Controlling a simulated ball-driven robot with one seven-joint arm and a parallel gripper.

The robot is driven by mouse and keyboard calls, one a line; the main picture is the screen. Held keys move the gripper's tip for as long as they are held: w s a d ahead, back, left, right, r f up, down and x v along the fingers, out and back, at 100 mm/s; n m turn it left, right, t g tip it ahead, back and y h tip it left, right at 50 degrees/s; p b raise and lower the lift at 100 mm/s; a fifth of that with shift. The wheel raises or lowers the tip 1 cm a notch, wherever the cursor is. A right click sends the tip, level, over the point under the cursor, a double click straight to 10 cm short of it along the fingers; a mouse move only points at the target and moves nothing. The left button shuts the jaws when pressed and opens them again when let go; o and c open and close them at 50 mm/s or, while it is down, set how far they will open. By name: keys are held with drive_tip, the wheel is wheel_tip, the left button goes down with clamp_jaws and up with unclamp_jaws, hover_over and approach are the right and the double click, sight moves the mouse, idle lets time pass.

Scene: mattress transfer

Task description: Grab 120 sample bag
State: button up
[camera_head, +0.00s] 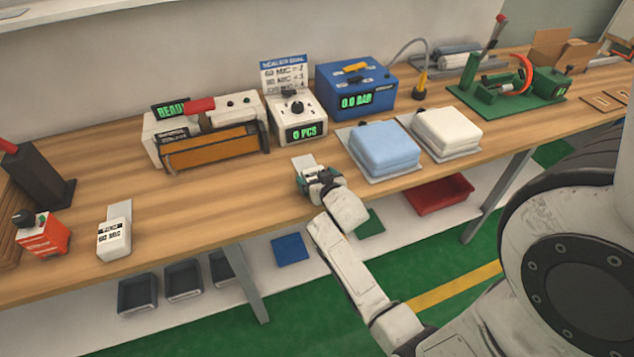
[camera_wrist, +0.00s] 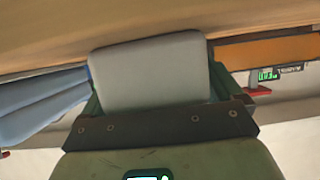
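My gripper (camera_head: 318,178) is at the front edge of the bench, below the white dial unit. A pale grey-white flat piece (camera_head: 303,161) shows just beyond it. In the wrist view a pale panel (camera_wrist: 150,72) fills the space between my widely spaced fingers (camera_wrist: 155,98); whether they press on it is unclear. No 120 label is readable there. A white sample bag (camera_head: 114,240) with a dark label and a grey tab behind stands at the left. A red-orange labelled item (camera_head: 43,236) with a black knob is farther left.
The white dial unit (camera_head: 299,116) shows 0 PCS. A white sealer (camera_head: 210,130) with an orange front is left of it; a blue box (camera_head: 357,88) is right. Blue (camera_head: 384,148) and white (camera_head: 446,131) padded stacks lie right of my gripper. The left-middle bench is clear.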

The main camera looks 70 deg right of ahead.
drive_tip(key=c, duration=0.9)
drive_tip(key=shift+r, duration=0.1)
